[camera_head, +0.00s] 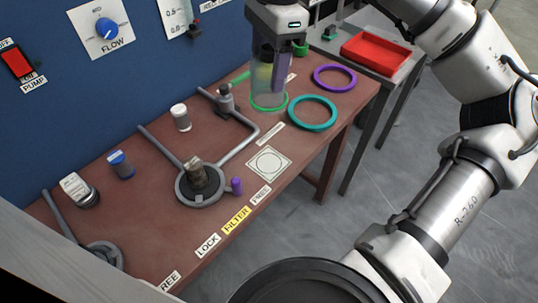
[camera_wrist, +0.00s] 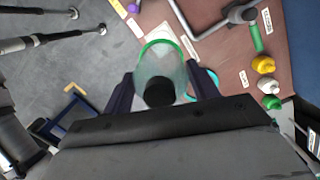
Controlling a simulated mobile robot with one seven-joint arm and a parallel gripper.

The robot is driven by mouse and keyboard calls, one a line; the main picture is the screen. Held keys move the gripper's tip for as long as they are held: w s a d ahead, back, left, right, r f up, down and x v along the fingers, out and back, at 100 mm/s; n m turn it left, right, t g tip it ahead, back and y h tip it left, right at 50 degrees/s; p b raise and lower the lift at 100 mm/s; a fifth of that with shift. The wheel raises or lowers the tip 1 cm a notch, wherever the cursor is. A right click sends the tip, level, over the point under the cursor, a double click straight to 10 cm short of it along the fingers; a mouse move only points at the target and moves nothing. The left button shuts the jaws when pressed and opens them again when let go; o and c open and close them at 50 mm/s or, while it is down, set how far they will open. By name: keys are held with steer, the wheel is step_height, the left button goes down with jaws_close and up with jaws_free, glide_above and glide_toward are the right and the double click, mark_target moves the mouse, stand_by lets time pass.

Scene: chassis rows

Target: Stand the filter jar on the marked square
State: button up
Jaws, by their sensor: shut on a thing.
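The filter jar (camera_head: 266,84) is a clear cylinder with a green ring at its lower end. My gripper (camera_head: 278,62) is shut on it from above, and the jar looks upright. In the wrist view the jar (camera_wrist: 160,58) sits between the two dark fingers of my gripper (camera_wrist: 161,88), its green rim at the far end. I cannot tell whether the jar touches the bench. The marked square (camera_head: 269,163), a pale plate with a circle, lies apart from the jar, nearer the bench's front edge. It looks empty.
A round filter base (camera_head: 200,197) with a dark, dirty cartridge (camera_head: 195,175) and a purple knob (camera_head: 236,186) stands left of the square. Teal (camera_head: 313,113) and purple (camera_head: 335,78) rings lie right of the jar. Pipes and a valve (camera_head: 226,100) stand behind.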

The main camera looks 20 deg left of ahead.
step_height(320, 180, down, 19)
steer(key=shift+r+p, duration=0.1)
steer(key=shift+p, duration=1.05)
steer(key=shift+f, duration=0.2)
steer(key=shift+f+b, duration=0.25)
steer(key=shift+b, duration=0.1)
steer(key=o, duration=1)
steer(key=shift+r, duration=0.1)
steer(key=shift+o, duration=0.2)
steer(key=shift+r, duration=0.1)
steer(key=shift+r+p, duration=0.2)
steer(key=shift+p, duration=0.35)
step_height(320, 180, up, 12)
steer(key=w+d+b, duration=0.1)
steer(key=b, duration=0.1)
steer(key=shift+f, duration=0.2)
